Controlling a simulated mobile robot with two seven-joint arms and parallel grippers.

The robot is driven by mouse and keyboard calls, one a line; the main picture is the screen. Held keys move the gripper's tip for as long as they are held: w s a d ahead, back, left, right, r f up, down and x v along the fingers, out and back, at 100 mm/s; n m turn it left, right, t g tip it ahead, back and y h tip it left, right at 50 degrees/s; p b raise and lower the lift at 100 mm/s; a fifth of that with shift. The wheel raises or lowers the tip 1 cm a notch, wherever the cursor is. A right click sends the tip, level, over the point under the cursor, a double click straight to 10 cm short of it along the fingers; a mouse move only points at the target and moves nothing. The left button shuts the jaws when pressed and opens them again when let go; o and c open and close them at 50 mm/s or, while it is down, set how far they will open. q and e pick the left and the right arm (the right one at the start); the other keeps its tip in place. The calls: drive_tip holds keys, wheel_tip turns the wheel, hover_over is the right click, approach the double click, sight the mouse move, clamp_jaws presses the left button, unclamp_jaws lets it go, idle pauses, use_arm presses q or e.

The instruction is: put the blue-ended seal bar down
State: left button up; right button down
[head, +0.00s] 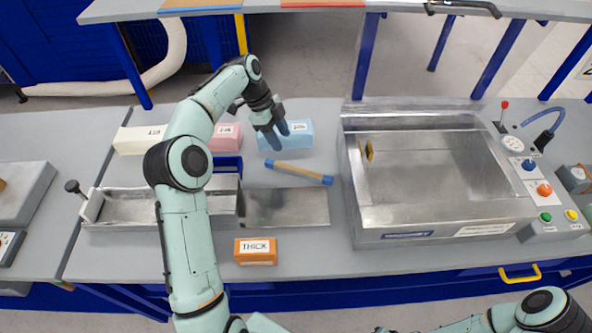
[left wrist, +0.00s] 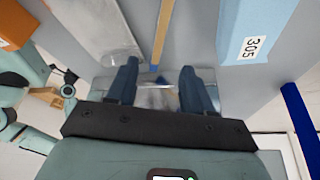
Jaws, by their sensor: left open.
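The seal bar (head: 300,173) is a thin tan stick with blue ends. It lies on the grey bench between the blue foam block (head: 288,136) and a flat metal plate (head: 287,208). My left gripper (head: 274,140) is open and empty, just beyond the bar's left blue end and in front of the blue block. In the left wrist view the bar (left wrist: 161,36) runs away from the gripper (left wrist: 157,85), with its near blue end showing between the fingertips. The fingers are apart from the bar. My right gripper is out of view; only part of that arm shows.
A metal press chamber (head: 430,180) with a control box (head: 545,190) stands at the right. Pink (head: 225,137) and cream (head: 140,140) blocks lie behind a metal tray (head: 130,207). An orange THICK block (head: 256,251) sits at the front. An overhead shelf crosses the back.

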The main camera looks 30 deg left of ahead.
use_arm(q)
drive_tip(key=b, duration=0.1)
approach(298, 169)
drive_tip(key=x, duration=0.3)
drive_tip(key=shift+s+r, duration=0.1)
drive_tip(key=shift+s, duration=0.1)
drive_tip(key=shift+x, duration=3)
drive_tip(key=shift+w, duration=0.15)
clamp_jaws()
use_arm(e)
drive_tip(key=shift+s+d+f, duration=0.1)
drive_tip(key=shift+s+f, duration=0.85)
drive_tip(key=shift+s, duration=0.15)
